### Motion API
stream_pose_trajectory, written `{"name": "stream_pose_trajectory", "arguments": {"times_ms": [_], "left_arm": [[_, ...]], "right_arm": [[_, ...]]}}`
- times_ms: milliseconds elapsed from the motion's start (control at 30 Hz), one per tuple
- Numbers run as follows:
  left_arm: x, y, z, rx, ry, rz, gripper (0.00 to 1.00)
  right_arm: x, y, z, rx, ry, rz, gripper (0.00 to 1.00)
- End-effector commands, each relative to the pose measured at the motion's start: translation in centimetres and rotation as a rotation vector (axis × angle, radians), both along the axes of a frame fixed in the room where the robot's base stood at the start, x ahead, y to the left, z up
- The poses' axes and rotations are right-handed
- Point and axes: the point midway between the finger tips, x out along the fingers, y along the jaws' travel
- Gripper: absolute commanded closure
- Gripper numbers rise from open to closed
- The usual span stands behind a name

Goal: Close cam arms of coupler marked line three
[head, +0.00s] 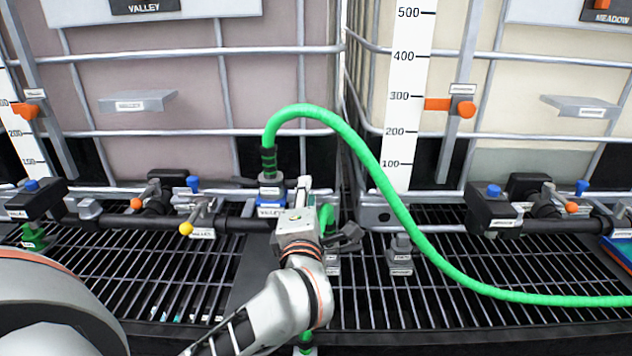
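A coupler with a blue collar (271,190) stands on the dark pipe in the centre, at the end of the green hose (375,175). The label at its base appears to read "VALLEY"; I cannot read a line-three mark. A dark lever (243,182) sticks out to its left, and I cannot tell whether it is a cam arm. My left gripper (343,236) is just right of and below the coupler; its wrist covers part of the pipe. Its dark fingers are small and partly hidden, so its opening and any contact are unclear. My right gripper is not in view.
Caged totes stand behind, left (180,80) and right (520,90). Valves with orange (571,207) and yellow (186,229) knobs line the pipes. A grey capped fitting (401,250) sits on the black grating (390,300). The green hose arches across the right side.

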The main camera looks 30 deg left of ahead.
Motion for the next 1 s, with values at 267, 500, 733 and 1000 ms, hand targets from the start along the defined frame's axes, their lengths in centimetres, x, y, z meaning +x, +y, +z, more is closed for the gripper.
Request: {"name": "stream_pose_trajectory", "arguments": {"times_ms": [267,500,733,1000], "left_arm": [[3.6,2.4,-0.1,0.005,0.000,0.005,0.76],[5.0,3.2,0.0,0.003,-0.001,0.004,0.76],[5.1,3.2,0.0,0.002,-0.001,0.004,0.76],[5.0,3.2,0.0,0.002,-0.001,0.004,1.00]], "right_arm": [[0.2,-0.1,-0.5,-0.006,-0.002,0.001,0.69],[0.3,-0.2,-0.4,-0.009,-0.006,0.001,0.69],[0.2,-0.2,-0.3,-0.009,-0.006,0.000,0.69],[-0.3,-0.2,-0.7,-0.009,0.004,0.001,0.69]]}}
